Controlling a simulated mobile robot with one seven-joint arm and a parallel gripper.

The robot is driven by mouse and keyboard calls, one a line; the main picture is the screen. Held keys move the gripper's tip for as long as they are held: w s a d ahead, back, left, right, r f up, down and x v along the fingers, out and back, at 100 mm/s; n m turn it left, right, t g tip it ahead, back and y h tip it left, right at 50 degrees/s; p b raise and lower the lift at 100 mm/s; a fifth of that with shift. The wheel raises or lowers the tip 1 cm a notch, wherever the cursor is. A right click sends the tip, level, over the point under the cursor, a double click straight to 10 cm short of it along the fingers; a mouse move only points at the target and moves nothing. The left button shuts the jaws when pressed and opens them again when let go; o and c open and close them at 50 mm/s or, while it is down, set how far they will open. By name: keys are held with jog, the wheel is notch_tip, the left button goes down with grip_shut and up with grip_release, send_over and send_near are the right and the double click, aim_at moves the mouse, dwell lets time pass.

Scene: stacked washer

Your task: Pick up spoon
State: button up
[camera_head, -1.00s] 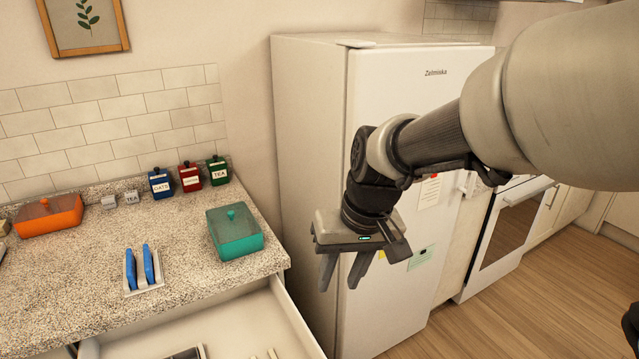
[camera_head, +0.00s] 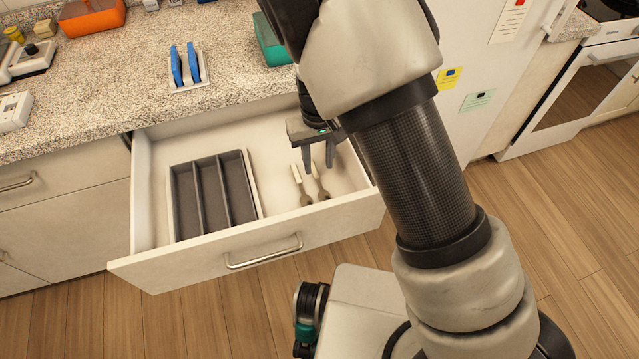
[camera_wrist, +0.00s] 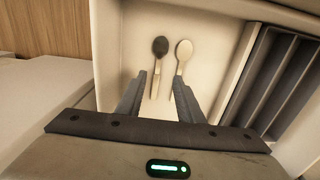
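Two spoons lie side by side on the floor of the open drawer. In the wrist view one has a dark bowl (camera_wrist: 161,46) and the other a pale bowl (camera_wrist: 183,50); both have light handles. In the head view they show as a left spoon (camera_head: 301,186) and a right spoon (camera_head: 320,184), right of the tray. My gripper (camera_head: 318,172) is open and empty, pointing down over the drawer near the handle ends. In the wrist view its spread fingers (camera_wrist: 160,80) appear on either side of the handles. Its exact height above them is unclear.
A dark cutlery tray (camera_head: 213,195) with long compartments sits left of the spoons. The drawer front (camera_head: 250,240) and side walls bound the space. The granite counter (camera_head: 120,95) is behind, with a blue item in a holder (camera_head: 187,68) and a teal box (camera_head: 270,42).

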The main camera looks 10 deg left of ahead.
aim_at(320, 185)
notch_tip(320, 185, down, 3)
jog(key=shift+r, duration=0.1)
jog(key=f, duration=0.3)
jog(key=f+b, duration=0.1)
jog(key=f, duration=0.1)
jog(key=shift+d+f, duration=0.15)
jog(key=shift+d, duration=0.1)
grip_shut()
